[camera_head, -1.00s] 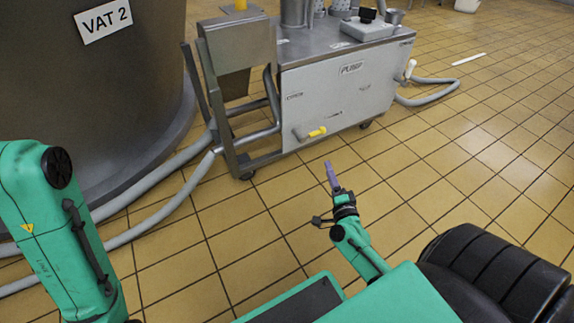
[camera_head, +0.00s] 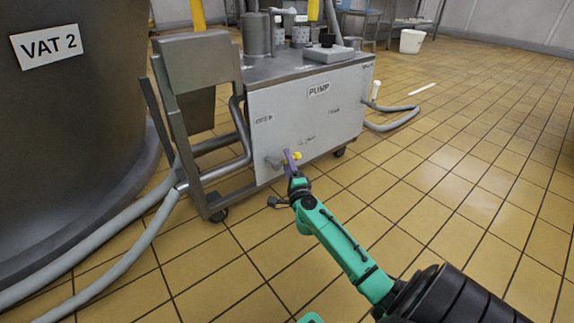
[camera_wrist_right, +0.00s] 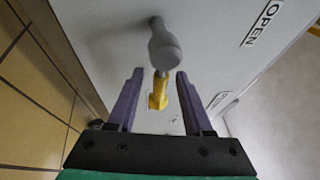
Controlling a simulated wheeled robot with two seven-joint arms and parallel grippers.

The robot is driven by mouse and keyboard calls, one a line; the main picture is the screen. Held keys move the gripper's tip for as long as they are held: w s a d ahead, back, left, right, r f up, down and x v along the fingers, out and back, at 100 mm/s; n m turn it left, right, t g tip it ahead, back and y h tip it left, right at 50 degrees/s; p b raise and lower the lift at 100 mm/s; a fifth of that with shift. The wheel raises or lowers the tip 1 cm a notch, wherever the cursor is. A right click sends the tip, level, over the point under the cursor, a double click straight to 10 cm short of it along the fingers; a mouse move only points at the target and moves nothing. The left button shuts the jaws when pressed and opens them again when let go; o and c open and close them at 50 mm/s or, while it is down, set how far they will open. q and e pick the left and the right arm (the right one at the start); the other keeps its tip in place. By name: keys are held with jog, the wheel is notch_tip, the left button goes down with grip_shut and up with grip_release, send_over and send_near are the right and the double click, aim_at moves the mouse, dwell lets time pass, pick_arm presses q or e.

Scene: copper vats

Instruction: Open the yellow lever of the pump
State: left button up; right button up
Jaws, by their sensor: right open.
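The pump (camera_head: 305,105) is a grey metal box on wheels, with a "PUMP" label on its front panel. Its yellow lever (camera_head: 297,155) sits low on that panel, partly hidden by my gripper. In the right wrist view the yellow lever (camera_wrist_right: 159,90) hangs below a grey round pipe fitting (camera_wrist_right: 164,45). My right gripper (camera_head: 290,160) is at the panel; its two purple fingers (camera_wrist_right: 155,92) are open, one on each side of the lever, with gaps showing between. An "OPEN" label (camera_wrist_right: 263,22) is on the panel to the right. My left gripper is not in view.
A dark vat (camera_head: 70,130) labelled "VAT 2" stands at left. Grey hoses (camera_head: 150,235) run along the floor from the pump's left side, and another hose (camera_head: 395,122) curls at its right.

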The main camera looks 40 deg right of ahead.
jog(key=shift+w, duration=0.2)
grip_shut()
dwell(1.3)
